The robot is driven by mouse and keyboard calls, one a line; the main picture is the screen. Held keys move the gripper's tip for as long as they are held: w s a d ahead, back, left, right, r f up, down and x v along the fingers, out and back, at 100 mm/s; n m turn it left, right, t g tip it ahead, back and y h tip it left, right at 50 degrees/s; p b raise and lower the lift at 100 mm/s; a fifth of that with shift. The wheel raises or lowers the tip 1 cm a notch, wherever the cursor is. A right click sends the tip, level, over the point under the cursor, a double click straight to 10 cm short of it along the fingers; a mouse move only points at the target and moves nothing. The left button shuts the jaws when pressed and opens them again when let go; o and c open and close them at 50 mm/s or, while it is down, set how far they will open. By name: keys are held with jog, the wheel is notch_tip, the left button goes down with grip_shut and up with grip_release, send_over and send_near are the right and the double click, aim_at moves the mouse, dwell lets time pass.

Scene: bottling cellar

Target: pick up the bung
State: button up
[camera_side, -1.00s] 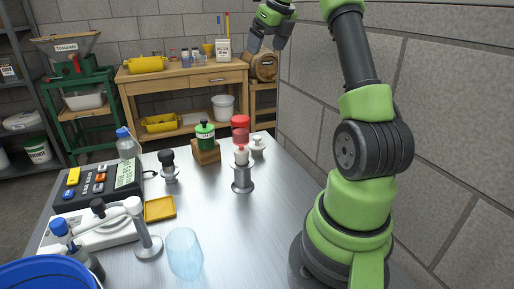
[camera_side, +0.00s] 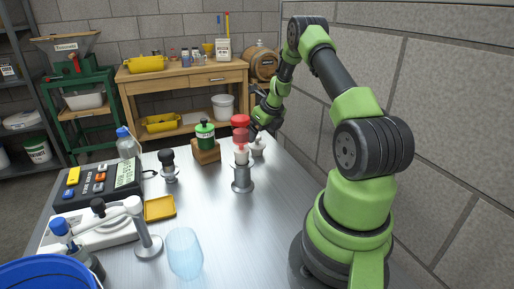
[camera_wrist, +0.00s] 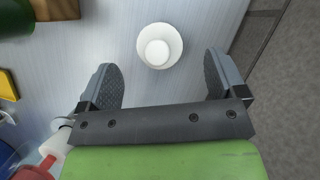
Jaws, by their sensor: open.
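A small white bung (camera_side: 258,148) with a round knob stands upright on the steel table, behind and right of the red-and-white piece on its metal stand. In the wrist view the bung (camera_wrist: 174,52) shows from above as a white disc with a smaller knob, between and slightly beyond the fingertips. My gripper (camera_wrist: 160,68) is open and empty, with a dark finger on each side. In the side view my gripper (camera_side: 259,125) is low over the bung, partly hidden behind other items. I cannot tell whether it touches the bung.
The red-and-white piece on a metal stand (camera_side: 242,181) is close in front. A red-topped item (camera_side: 240,121) and a green container (camera_side: 205,135) on a wooden block are to the left. A blue glass (camera_side: 184,254) stands nearer the camera. The block wall (camera_side: 445,120) runs along the right.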

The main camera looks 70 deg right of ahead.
aim_at(260, 137)
jog(key=shift+a+x, duration=0.2)
jog(key=shift+x, duration=2.55)
jog(key=shift+s+f, duration=0.1)
jog(key=shift+s, duration=0.1)
jog(key=c, duration=1)
